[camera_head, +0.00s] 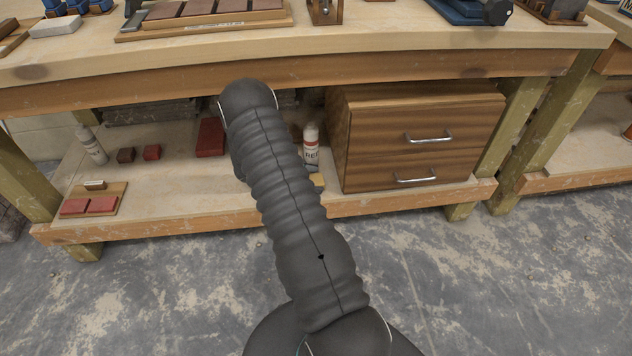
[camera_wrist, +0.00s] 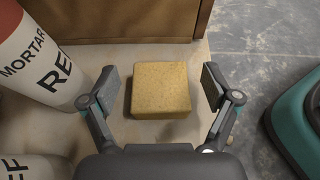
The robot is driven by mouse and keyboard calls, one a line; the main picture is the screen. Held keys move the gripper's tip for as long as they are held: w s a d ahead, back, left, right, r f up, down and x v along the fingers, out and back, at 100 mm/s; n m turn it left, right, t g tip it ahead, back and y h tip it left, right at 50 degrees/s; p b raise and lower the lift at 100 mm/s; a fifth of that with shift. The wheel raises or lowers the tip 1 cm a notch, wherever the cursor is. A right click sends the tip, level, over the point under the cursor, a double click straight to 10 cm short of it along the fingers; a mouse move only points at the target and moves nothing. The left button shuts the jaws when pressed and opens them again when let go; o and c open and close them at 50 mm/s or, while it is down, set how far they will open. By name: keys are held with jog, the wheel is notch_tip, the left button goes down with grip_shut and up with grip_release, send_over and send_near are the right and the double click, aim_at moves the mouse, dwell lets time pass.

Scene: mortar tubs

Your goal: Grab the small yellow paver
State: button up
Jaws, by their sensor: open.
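The small yellow paver (camera_wrist: 160,88) lies on the pale wooden shelf in the wrist view, near the shelf's edge. My gripper (camera_wrist: 160,84) is open, with one finger to the left of the paver and one to the right. A gap shows on both sides, and neither finger appears to touch it. In the head view, my arm hides most of this spot; only a small yellowish patch (camera_head: 318,180) shows beside the arm, below a bottle.
The wooden drawer cabinet (camera_head: 420,135) borders the spot. Red pavers (camera_head: 90,206) lie at the shelf's left. The workbench top (camera_head: 300,55) overhangs the shelf.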

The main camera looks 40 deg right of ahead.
jog(key=shift+x, duration=0.75)
jog(key=c, duration=1.4)
jog(key=shift+a+r, duration=0.1)
jog(key=shift+r, duration=0.05)
